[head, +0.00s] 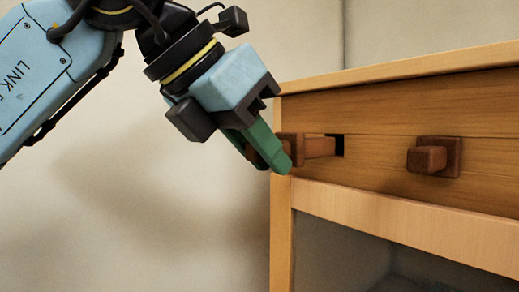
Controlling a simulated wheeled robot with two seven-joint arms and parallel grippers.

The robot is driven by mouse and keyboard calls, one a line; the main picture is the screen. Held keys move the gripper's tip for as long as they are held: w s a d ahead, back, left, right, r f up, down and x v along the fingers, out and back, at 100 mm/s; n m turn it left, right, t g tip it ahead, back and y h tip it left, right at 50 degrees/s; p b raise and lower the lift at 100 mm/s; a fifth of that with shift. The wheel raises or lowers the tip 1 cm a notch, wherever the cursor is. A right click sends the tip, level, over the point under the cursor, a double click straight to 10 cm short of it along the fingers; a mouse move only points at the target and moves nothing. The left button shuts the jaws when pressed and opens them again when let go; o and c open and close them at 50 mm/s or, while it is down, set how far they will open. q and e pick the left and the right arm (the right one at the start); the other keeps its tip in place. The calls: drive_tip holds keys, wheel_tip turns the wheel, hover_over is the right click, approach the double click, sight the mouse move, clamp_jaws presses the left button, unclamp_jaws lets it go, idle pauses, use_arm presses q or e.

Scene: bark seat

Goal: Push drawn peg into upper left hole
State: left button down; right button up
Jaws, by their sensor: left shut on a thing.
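The drawn peg (320,147) is a reddish-brown wooden peg at the left of the cabinet's upper panel. Its square collar and part of its shaft stand out from the panel. The shaft's far end meets the dark upper left hole (339,145). My left gripper (272,153) comes down from the upper left, and its green fingers are shut on the peg's outer end, left of the collar. The fingers hide most of that end. My right gripper is not in view.
A second brown peg (428,159) sits at the right of the same panel, its collar close against the wood. The wooden cabinet (400,212) has a pale top edge and a dark grey area below. Free room lies left of the cabinet, before the plain wall.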

sight(312, 147)
use_arm(q)
drive_tip(key=shift+w+d+p, duration=0.2)
drive_tip(key=shift+w+d, duration=0.25)
drive_tip(key=shift+d, duration=0.15)
drive_tip(key=shift+w+d+p, duration=0.15)
drive_tip(key=shift+w+d, duration=0.25)
drive_tip(key=shift+d, duration=0.2)
idle(0.5)
drive_tip(key=shift+w+d, duration=0.1)
idle(0.6)
drive_tip(key=shift+w+d+p, duration=0.45)
drive_tip(key=shift+w+d, duration=0.25)
drive_tip(key=shift+d, duration=0.3)
drive_tip(key=shift+w+d+p, duration=0.4)
drive_tip(key=shift+w+d, duration=0.3)
drive_tip(key=shift+d, duration=0.3)
idle(0.7)
drive_tip(key=c, duration=1.2)
unclamp_jaws()
